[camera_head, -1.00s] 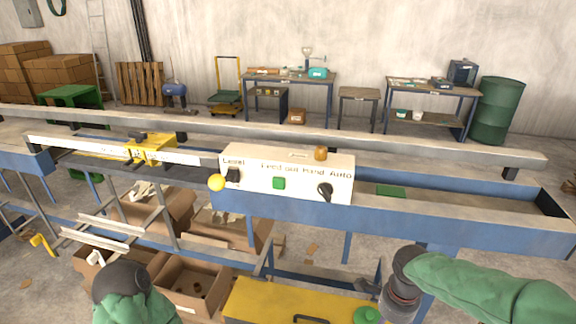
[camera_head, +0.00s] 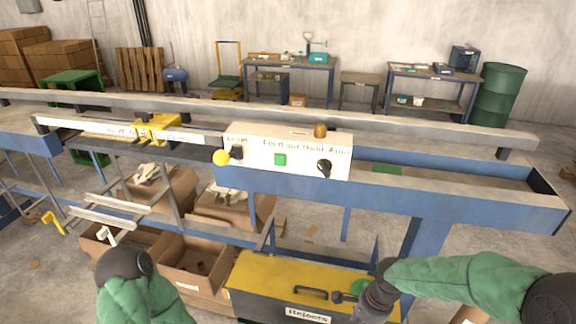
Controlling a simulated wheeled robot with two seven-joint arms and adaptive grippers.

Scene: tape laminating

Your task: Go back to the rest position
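My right arm comes in from the lower right in a green sleeve. Its dark gripper (camera_head: 342,297) points left, low over the yellow lid of the rejects box, and its fingers are too small and dark to read. My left arm stands at the lower left as a green sleeve with a dark joint; its gripper does not show. The white control panel (camera_head: 300,152) sits on the blue machine frame. Neither arm touches the panel.
The rejects box (camera_head: 262,268) stands below the machine, close to my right gripper. Open cardboard boxes (camera_head: 186,285) lie beside it. The conveyor rail (camera_head: 450,207) crosses in front of me. Benches (camera_head: 433,72) and a green drum (camera_head: 494,95) stand far back.

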